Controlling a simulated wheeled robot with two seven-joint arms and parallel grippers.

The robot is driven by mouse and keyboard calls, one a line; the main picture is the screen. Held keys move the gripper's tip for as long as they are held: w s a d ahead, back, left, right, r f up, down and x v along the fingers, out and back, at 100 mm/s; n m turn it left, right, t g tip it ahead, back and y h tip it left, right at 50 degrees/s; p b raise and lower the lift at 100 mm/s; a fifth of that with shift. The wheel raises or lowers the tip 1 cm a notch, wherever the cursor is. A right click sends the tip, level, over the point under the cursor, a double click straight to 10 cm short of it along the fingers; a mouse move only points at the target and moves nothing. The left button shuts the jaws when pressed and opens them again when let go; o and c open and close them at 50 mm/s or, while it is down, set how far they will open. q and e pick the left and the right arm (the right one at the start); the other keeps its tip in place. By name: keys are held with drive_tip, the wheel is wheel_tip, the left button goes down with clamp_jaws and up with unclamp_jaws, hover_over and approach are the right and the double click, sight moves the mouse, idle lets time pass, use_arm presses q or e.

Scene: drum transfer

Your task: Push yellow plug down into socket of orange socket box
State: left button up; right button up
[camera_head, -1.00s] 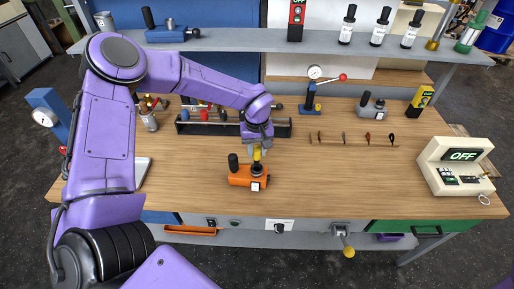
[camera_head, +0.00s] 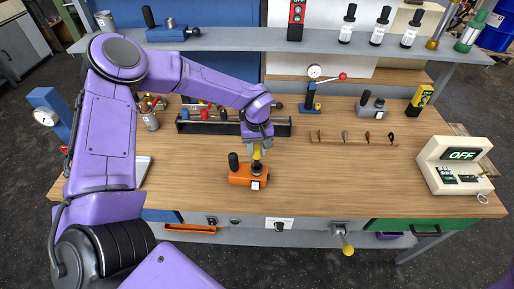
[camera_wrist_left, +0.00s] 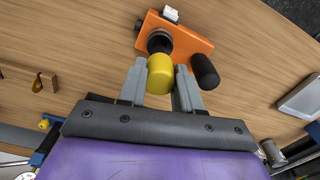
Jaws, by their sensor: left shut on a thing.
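The orange socket box (camera_head: 243,176) sits on the wooden workbench, with a black cylinder on its left part and a black socket on its right part. In the left wrist view the orange socket box (camera_wrist_left: 193,42) shows its black socket (camera_wrist_left: 159,41). My left gripper (camera_head: 257,149) is above the socket, pointing down, and is shut on the yellow plug (camera_head: 257,154). The yellow plug (camera_wrist_left: 160,74) shows between the fingers (camera_wrist_left: 160,84) in the wrist view. The plug lines up with the socket; how deep it sits is hidden. My right gripper is not in view.
A rack with several tools (camera_head: 205,127) stands behind the arm. A wooden strip with several small hooks (camera_head: 350,139) lies to the right. A white device reading OFF (camera_head: 455,165) stands at the right edge. The bench around the box is clear.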

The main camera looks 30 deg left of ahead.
sight(257, 157)
use_arm(q)
drive_tip(key=shift+f+b, duration=1.2)
drive_tip(key=shift+f, duration=1.05)
drive_tip(key=o, duration=1.1)
drive_tip(key=shift+r, duration=0.1)
wheel_tip(257, 157, up, 9)
drive_tip(key=shift+r+b, duration=0.2)
drive_tip(key=shift+b, duration=0.85)
drive_tip(key=shift+r, duration=0.5)
